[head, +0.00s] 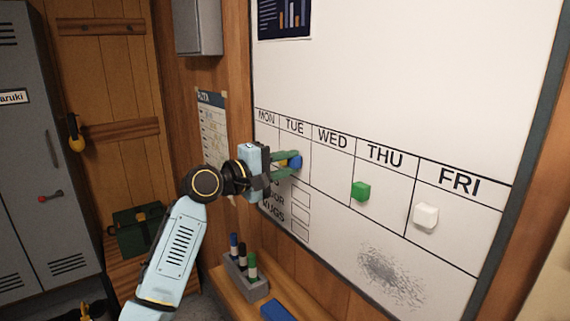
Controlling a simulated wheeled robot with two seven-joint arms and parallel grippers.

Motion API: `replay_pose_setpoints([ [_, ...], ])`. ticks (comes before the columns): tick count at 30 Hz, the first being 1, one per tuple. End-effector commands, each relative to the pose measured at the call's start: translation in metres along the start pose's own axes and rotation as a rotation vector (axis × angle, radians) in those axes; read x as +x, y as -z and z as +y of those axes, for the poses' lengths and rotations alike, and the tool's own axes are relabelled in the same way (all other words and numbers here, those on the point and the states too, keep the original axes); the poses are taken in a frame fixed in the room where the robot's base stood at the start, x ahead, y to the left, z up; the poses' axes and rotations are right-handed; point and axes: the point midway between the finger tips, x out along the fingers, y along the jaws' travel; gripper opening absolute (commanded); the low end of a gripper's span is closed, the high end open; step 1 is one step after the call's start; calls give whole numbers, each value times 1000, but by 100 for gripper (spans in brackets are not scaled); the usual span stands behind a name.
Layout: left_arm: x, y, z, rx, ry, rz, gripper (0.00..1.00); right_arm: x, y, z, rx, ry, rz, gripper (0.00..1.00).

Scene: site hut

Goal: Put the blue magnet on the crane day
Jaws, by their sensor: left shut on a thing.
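The blue magnet (296,161) is at the tips of my left gripper (288,162), in front of the TUE column of the whiteboard (405,75). My left gripper is shut on it. I cannot tell whether the magnet touches the board. A small yellow patch (283,163) shows between the fingers, partly hidden. The board has day columns MON, TUE, WED, THU and FRI. A green magnet (361,191) is under THU and a white magnet (426,215) is under FRI. No crane label is readable. My right gripper is not in view.
A marker holder (246,279) with several pens stands on the wooden ledge below the board, near a blue block (275,311). A paper poster (213,135) hangs left of the board, behind my arm. Grey lockers (45,190) stand at left. The WED cell is clear.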

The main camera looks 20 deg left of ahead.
Motion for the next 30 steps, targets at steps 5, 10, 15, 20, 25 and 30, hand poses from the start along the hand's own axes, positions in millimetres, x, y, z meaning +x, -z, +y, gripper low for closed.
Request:
replay_pose_setpoints([
  [5, 2, 0, 0, 0, 0, 0, 0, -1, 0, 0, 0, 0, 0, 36],
  [10, 4, 0, 0, 0, 0, 0, 0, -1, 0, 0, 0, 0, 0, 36],
  [15, 6, 0, 0, 1, 0, 0, 0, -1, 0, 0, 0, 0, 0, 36],
  [20, 8, 0, 0, 1, 0, 0, 0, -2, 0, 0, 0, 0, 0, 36],
  [25, 9, 0, 0, 1, 0, 0, 0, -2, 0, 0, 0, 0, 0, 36],
  [30, 10, 0, 0, 1, 0, 0, 0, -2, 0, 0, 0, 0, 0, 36],
])
